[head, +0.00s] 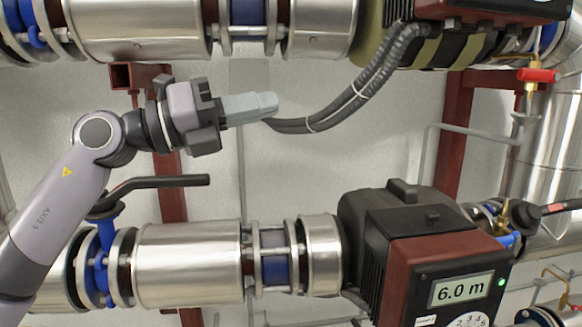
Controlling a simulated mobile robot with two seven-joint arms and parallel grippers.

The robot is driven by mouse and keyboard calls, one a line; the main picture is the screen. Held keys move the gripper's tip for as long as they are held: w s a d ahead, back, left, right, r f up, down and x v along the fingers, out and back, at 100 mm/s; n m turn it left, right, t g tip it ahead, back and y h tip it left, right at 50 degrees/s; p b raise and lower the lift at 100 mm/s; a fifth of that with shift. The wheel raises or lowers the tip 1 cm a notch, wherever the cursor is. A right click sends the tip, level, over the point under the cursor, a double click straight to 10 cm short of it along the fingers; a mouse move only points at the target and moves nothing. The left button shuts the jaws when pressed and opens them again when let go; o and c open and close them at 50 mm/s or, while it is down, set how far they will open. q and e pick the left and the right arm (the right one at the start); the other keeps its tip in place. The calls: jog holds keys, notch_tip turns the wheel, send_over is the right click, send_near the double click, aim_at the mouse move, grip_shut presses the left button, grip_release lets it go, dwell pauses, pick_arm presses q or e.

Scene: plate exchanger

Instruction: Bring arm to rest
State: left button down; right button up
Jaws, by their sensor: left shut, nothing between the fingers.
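My left arm comes in from the lower left of the head view. Its left gripper (262,105) points right, between the upper and lower pipe runs, with its grey fingers closed together and empty. The finger ends show just left of a black corrugated hose; I cannot tell whether they touch it. My right gripper is not in view.
A black valve lever (165,183) on a blue stem lies below my left gripper. A pump (410,245) with a display reading 6.0 m sits at the lower right. The black hose (375,80) curves down from above. A red valve handle (538,76) is at the far right.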

pick_arm(q)
jog(key=a+f+n+t+y, duration=0.3)
jog(key=f+n+t, duration=0.1)
jog(key=f+n, duration=0.65)
jog(key=s+a+f+n+t+y+p, duration=0.1)
jog(key=a+f+n+t+y, duration=0.35)
jog(key=f+n, duration=0.6)
jog(key=a+f+n+t+y, duration=0.25)
jog(key=f+n+t, duration=0.4)
jog(key=f, duration=0.65)
jog(key=s+a+f+n+g+y, duration=0.3)
jog(key=s+f+n+g, duration=0.2)
jog(key=s+f, duration=0.6)
jog(key=s+a+f+n+g+y, duration=0.2)
jog(key=s+f+n+g, duration=0.3)
jog(key=s+f, duration=0.6)
notch_tip(320, 180, down, 3)
jog(key=shift+s+a+f+n+g+y+p, duration=0.2)
jog(key=shift+a+n+g+y+p, duration=0.25)
jog(key=shift+n+y, duration=0.4)
